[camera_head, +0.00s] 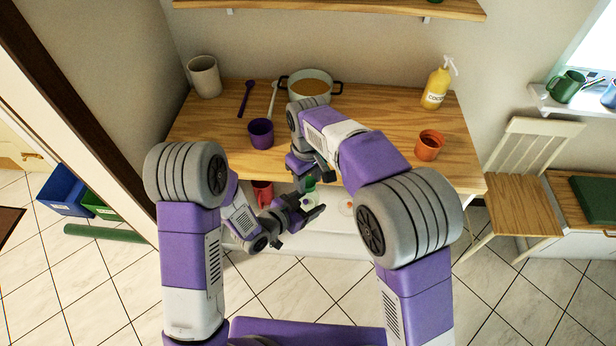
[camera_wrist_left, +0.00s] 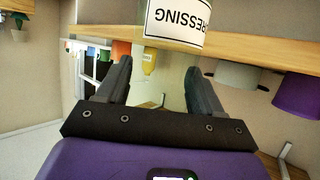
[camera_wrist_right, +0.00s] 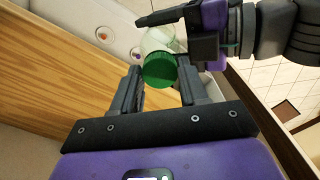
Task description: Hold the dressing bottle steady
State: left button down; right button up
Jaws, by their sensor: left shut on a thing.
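The dressing bottle is a clear bottle with a green cap and a white label. It shows small in the head view (camera_head: 311,197), in front of the table's front edge. My left gripper (camera_head: 312,211) is shut on its body. In the left wrist view the label (camera_wrist_left: 178,22) reads upside down just beyond the fingers (camera_wrist_left: 158,85). In the right wrist view the green cap (camera_wrist_right: 160,71) lies by the tips of my right gripper (camera_wrist_right: 162,80), one finger on each side. The right fingers look open, with narrow gaps beside the cap. My arms partly hide the bottle in the head view.
The wooden table (camera_head: 375,115) carries a pot (camera_head: 310,83), a purple cup (camera_head: 261,133), an orange cup (camera_head: 429,145), a yellow pump bottle (camera_head: 437,86) and a beige crock (camera_head: 204,76). A red mug (camera_head: 262,192) is below the table edge. A chair (camera_head: 525,185) stands at right.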

jog(key=o, duration=0.4)
jog(key=shift+o, duration=0.2)
notch_tip(320, 180, up, 12)
dwell(0.6)
